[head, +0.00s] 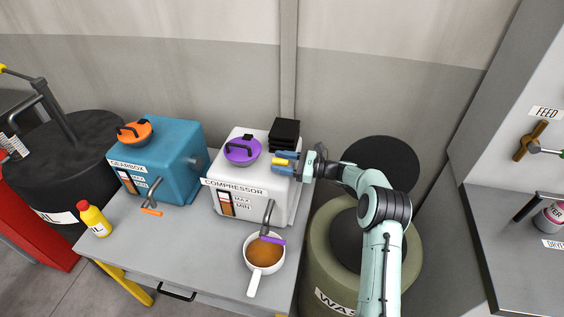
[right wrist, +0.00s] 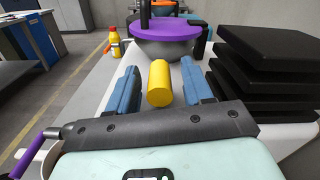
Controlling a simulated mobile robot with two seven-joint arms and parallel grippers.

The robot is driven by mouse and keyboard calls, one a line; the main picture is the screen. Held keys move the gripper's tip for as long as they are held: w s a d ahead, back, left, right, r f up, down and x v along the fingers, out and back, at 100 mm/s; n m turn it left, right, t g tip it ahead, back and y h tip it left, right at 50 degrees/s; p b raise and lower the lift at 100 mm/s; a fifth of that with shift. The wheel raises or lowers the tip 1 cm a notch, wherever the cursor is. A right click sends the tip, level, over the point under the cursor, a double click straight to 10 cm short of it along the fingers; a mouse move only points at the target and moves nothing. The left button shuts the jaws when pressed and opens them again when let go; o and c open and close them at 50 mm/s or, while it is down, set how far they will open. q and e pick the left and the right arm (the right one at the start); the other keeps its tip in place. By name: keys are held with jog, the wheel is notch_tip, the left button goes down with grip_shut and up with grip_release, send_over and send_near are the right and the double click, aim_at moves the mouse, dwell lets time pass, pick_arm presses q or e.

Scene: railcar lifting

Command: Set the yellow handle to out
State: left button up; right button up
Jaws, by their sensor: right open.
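A yellow handle (head: 281,161), a short upright cylinder, is at the right side of the white compressor (head: 222,213). In the right wrist view the yellow handle (right wrist: 159,83) stands between the two blue fingers, with a gap showing on each side. My right gripper (head: 284,165) is open around it, its arm coming in from the right. The handle's base and mount are hidden by the gripper. My left gripper is not in view.
Black stacked fins (head: 285,133) and a purple cap (head: 243,151) are close to my right gripper. A pan of brown liquid (head: 265,252) stands below the purple lever (head: 272,239). A blue gearbox (head: 180,185) and yellow bottle (head: 94,220) are left. The waste drum (head: 318,262) stands right.

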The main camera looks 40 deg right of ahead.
aim_at(282, 160)
grip_shut()
notch_tip(282, 160, up, 10)
jog(key=p, duration=0.3)
jog(key=shift+f+p, duration=0.2)
jog(key=shift+p, duration=0.15)
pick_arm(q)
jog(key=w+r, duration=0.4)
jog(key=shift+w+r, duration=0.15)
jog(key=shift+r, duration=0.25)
pick_arm(e)
grip_release()
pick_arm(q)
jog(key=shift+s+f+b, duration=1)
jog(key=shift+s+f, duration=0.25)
pick_arm(e)
jog(key=v, duration=1.3)
jog(key=shift+s, duration=0.2)
